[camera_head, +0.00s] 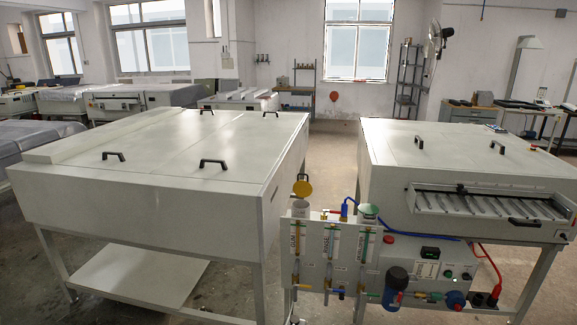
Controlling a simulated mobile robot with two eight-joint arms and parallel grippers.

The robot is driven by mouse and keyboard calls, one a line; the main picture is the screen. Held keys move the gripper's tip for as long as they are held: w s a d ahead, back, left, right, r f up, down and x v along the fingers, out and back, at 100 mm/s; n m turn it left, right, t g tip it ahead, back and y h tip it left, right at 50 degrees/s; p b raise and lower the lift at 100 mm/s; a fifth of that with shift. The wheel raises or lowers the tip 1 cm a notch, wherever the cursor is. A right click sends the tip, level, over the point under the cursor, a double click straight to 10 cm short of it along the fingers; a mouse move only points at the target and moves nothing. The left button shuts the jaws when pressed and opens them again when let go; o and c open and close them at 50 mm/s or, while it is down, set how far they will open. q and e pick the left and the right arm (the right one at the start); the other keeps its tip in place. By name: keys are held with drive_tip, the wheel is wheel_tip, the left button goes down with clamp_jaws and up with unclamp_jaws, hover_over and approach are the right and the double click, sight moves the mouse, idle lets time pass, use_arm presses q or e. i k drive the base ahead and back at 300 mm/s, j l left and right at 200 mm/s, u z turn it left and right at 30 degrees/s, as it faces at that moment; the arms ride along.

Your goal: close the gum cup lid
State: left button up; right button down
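The gum cup (300,207) is at the left end of the grey control panel (398,262), above a label that seems to read GUM. A second cup (367,222) with a green top (369,210) stands to the right on the same panel. Neither of my grippers is in view.
A large pale cabinet (170,160) with black handles fills the left. A processor unit (450,150) with a slotted feed tray (490,205) stands at right. Blue and red hoses run around the panel. A strip of open floor (328,165) lies between the machines.

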sight(302, 189)
drive_tip(key=i+j, duration=0.75)
drive_tip(key=j, duration=0.25)
drive_tip(key=u, duration=0.05)
